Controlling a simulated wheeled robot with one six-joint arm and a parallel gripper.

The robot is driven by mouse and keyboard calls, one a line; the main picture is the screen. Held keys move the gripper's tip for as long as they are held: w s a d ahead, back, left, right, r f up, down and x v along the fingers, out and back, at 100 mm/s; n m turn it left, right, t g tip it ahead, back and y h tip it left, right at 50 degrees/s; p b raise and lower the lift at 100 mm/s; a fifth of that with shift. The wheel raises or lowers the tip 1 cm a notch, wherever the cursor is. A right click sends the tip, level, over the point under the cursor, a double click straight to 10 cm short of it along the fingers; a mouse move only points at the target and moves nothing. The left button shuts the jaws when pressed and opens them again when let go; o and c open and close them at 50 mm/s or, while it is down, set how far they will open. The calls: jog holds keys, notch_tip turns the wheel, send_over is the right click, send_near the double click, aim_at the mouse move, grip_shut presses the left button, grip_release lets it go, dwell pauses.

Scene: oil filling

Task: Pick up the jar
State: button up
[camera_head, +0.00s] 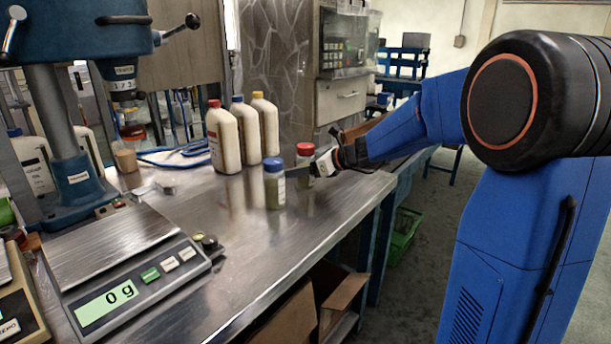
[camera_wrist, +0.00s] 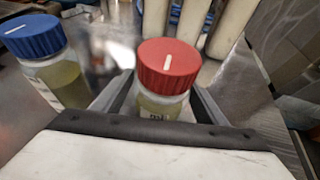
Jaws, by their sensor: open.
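Two small jars stand upright on the steel table. One is a red-capped jar (camera_head: 305,165) and the other is a blue-capped jar (camera_head: 274,184), nearer and to its left. In the wrist view the red-capped jar (camera_wrist: 166,80) stands between the two fingers of my gripper (camera_wrist: 162,100), with yellowish liquid inside. The fingers lie on either side of its body, below the cap. Contact cannot be told. The blue-capped jar (camera_wrist: 48,62) is outside the left finger. My gripper (camera_head: 303,168) also shows in the head view, reaching in from the right, open.
A scale (camera_head: 125,275) reading 0 g is at the front left of the table (camera_head: 235,265). Three tall bottles with red, blue and yellow caps (camera_head: 240,135) stand behind the jars. A blue drill press (camera_head: 62,100) is at the left. The table's right edge is near the jars.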

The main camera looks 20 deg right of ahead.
jog(key=c, duration=1.2)
notch_tip(320, 180, up, 10)
jog(key=shift+a, duration=0.1)
